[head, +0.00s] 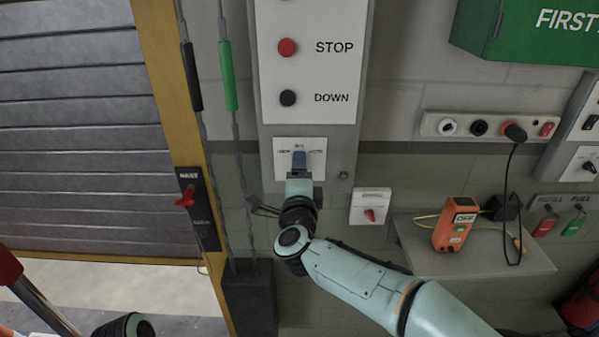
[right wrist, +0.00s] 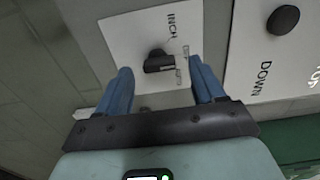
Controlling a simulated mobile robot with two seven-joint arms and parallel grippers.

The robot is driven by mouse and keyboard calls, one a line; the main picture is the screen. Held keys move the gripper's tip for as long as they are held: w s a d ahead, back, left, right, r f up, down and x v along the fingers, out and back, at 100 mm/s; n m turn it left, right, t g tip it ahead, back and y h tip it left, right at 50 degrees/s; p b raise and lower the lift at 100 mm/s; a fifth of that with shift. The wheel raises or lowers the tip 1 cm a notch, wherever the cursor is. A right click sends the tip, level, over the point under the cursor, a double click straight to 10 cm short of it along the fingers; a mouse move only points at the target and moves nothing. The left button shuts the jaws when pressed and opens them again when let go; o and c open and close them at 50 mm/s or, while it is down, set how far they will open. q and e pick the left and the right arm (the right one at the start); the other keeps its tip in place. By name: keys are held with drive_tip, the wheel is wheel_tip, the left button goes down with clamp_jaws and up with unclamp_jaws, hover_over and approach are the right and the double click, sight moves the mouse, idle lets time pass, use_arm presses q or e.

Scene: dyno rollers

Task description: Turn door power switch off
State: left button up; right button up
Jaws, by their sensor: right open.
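My right gripper (head: 299,160) is in front of a small white selector plate on the grey control panel. In the right wrist view the gripper (right wrist: 160,68) is open, one blue finger on each side of a black knob (right wrist: 158,61) on the plate (right wrist: 125,38), marked INCH. I cannot tell whether the fingers touch the plate. A white switch box with a red knob (head: 370,214) is on the wall right of the gripper. A red lever switch (head: 186,199) is on a black plate beside the door. Neither label is readable, so I cannot tell which is the door power switch.
STOP (head: 288,47) and DOWN (head: 288,98) buttons are above the gripper. A shelf (head: 430,264) at the right holds an orange box (head: 456,233) marked OFF. A socket strip (head: 467,126) is above it. Cables with black and green sleeves (head: 227,76) hang at the left.

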use_arm(q)
drive_tip(key=s+f+b, duration=0.1)
drive_tip(key=f+b, duration=0.1)
drive_tip(key=s+f+b, duration=0.1)
drive_tip(key=f, duration=0.1)
drive_tip(key=shift+s, duration=0.35)
use_arm(e)
drive_tip(key=s, duration=1.1)
drive_tip(key=shift+s, duration=0.4)
